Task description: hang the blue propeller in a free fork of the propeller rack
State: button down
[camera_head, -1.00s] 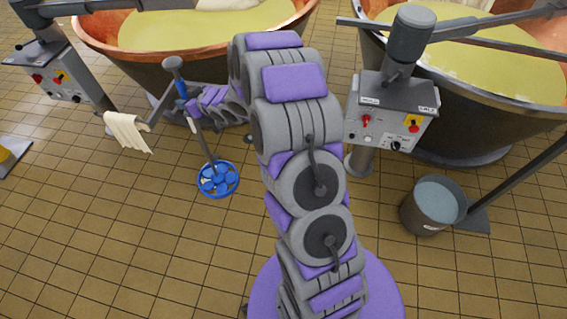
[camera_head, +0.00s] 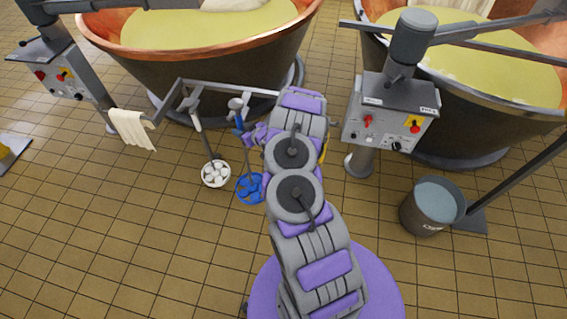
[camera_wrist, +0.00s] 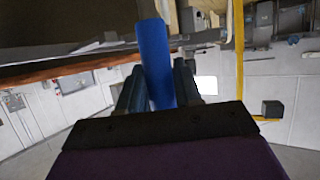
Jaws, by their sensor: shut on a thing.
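The blue propeller (camera_head: 250,188) hangs head-down from its shaft, its blue wheel low above the floor. My gripper (camera_head: 252,134) is shut on its blue upper shaft; in the wrist view the blue shaft (camera_wrist: 153,60) stands between my fingers (camera_wrist: 158,85). The propeller rack (camera_head: 225,86) is a grey bar frame in front of the left vat. A white propeller (camera_head: 215,174) hangs from it, left of the blue one. The blue propeller's top is close to the rack bar; I cannot tell whether it sits in a fork. The rack's right part is hidden behind my arm.
A cream cloth (camera_head: 132,129) hangs at the rack's left end. A control box (camera_head: 392,115) on a post stands right of my arm. A grey bucket (camera_head: 432,206) is on the floor farther right. A yellow piece (camera_head: 324,150) shows partly behind my arm. Tiled floor in front is clear.

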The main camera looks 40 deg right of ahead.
jog(key=s+d+f, duration=0.5)
jog(key=s+f, duration=0.2)
jog(key=f, duration=0.1)
jog(key=s+d+f, duration=0.6)
jog(key=s+f, duration=0.1)
jog(key=f, duration=0.1)
jog(key=w+d+f+b, duration=0.1)
jog(key=w+d+b, duration=0.4)
jog(key=b, duration=0.3)
jog(key=shift+w+d+f+b, duration=0.25)
jog(key=shift+w+d+b, duration=0.1)
jog(key=shift+d, duration=0.45)
jog(key=shift+s+d+p, duration=0.25)
jog(key=shift+d+p, duration=0.05)
jog(key=shift+p, duration=0.1)
jog(key=shift+a, duration=0.1)
jog(key=shift+s+a+r+p, duration=0.2)
jog(key=shift+a+p, duration=0.05)
jog(key=shift+p, duration=0.15)
jog(key=shift+s+d, duration=0.1)
